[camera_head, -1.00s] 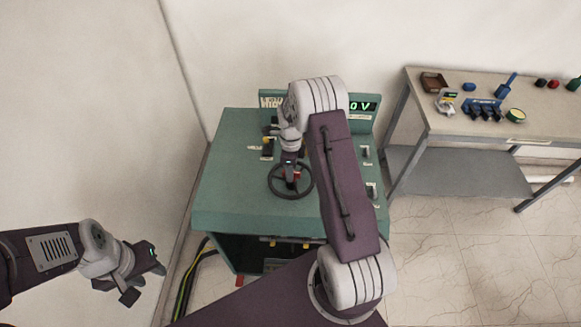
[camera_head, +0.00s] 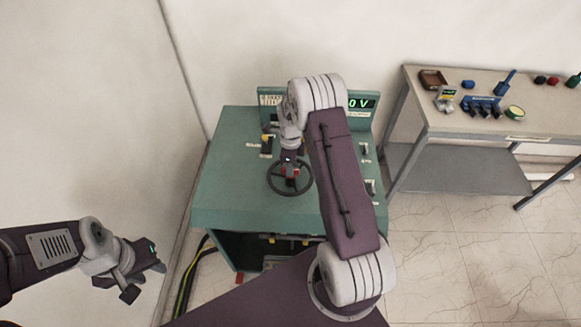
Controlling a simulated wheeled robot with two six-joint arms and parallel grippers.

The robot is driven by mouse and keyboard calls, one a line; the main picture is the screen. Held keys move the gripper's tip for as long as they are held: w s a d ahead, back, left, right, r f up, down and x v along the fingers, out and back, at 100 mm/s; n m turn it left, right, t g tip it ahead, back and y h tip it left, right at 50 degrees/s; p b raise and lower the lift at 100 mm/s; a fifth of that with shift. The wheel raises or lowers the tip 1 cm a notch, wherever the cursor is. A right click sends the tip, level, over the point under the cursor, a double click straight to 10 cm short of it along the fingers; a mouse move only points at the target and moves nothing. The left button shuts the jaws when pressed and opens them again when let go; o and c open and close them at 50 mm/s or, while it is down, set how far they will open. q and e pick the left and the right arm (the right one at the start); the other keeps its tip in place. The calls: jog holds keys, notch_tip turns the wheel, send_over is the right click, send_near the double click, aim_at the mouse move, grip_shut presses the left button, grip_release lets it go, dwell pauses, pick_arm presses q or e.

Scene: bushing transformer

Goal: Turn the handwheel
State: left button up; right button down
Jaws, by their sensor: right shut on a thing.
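The dark handwheel (camera_head: 273,187) lies on the top of the green control cabinet (camera_head: 230,150), near its front. My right gripper (camera_head: 290,177) reaches down onto the wheel from above and is shut on it, at or near its middle. The jaws are small and partly hidden by my wrist, so the exact contact is unclear. My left gripper (camera_head: 146,277) hangs in the air at the lower left, away from the cabinet; its jaw gap is not clear.
A green display (camera_head: 362,103) at the cabinet's back reads "0 V", partly covered by my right arm. Switches (camera_head: 266,144) sit on the panel. A workbench (camera_head: 440,110) with several small items stands at right.

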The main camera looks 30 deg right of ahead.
dwell(0.9)
jog(key=shift+f+m+b, duration=0.15)
jog(key=shift+m+b, duration=0.25)
jog(key=shift+m, duration=0.6)
jog(key=m, duration=0.3)
jog(key=c, duration=1.4)
grip_release()
jog(key=shift+a, duration=0.1)
jog(key=shift+o, duration=0.2)
